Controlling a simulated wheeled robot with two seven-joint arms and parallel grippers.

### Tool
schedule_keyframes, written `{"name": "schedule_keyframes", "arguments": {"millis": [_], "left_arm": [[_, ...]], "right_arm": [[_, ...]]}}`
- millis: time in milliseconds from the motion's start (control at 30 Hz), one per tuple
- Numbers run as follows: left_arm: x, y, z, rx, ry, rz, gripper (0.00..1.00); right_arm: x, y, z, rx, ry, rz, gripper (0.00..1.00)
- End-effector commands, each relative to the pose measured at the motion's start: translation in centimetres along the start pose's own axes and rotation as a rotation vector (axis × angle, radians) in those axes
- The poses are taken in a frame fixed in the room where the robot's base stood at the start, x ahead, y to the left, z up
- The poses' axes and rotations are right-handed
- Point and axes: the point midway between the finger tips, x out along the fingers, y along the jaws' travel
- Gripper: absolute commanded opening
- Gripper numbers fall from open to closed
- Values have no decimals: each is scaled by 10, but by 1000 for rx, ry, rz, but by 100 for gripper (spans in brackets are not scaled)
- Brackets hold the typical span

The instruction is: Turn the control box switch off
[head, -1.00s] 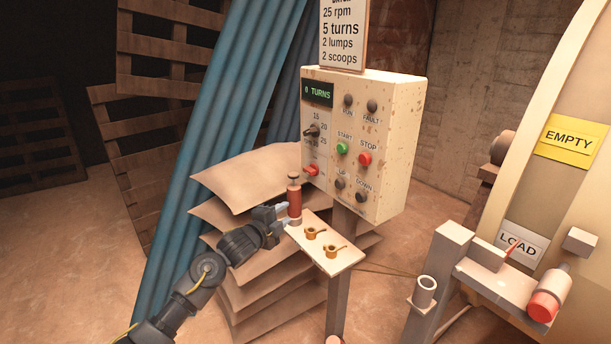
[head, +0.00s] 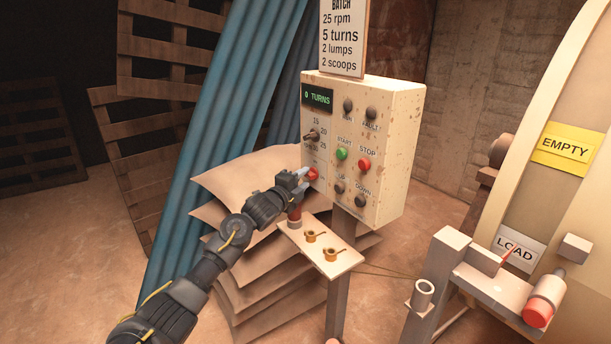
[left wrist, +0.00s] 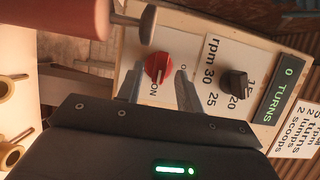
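The control box (head: 385,150) is a cream, rust-spotted box on a post in the head view. Its switch is a red knob (head: 313,173) at the lower left of the front face. The red knob (left wrist: 158,68) also shows in the left wrist view, with the word ON printed beside it. My left gripper (head: 301,176) is at the knob. In the left wrist view the two fingers of my left gripper (left wrist: 160,80) are apart, with the knob between or just beyond their tips. I cannot tell whether they touch it. My right gripper is not in view.
A small shelf (head: 338,262) below the box holds two brass scoops and a red-handled tool (head: 295,216), close under my left gripper. A black rpm dial (left wrist: 233,84) sits near the knob. Stacked sacks (head: 245,175) stand behind my arm.

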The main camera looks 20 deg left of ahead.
Motion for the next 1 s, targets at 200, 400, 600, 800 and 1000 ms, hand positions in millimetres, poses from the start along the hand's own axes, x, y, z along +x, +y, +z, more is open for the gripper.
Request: {"name": "schedule_keyframes", "arguments": {"millis": [200, 400, 600, 800, 1000], "left_arm": [[18, -1, 0, 0, 1, -1, 36], [22, 0, 0, 0, 1, 0, 36], [22, 0, 0, 0, 1, 0, 34], [22, 0, 0, 0, 0, 0, 8], [22, 0, 0, -1, 0, 1, 0]], "right_arm": [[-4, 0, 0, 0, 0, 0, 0], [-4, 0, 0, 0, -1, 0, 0], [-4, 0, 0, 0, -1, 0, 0], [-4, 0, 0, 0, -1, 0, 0], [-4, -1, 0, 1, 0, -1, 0]]}}
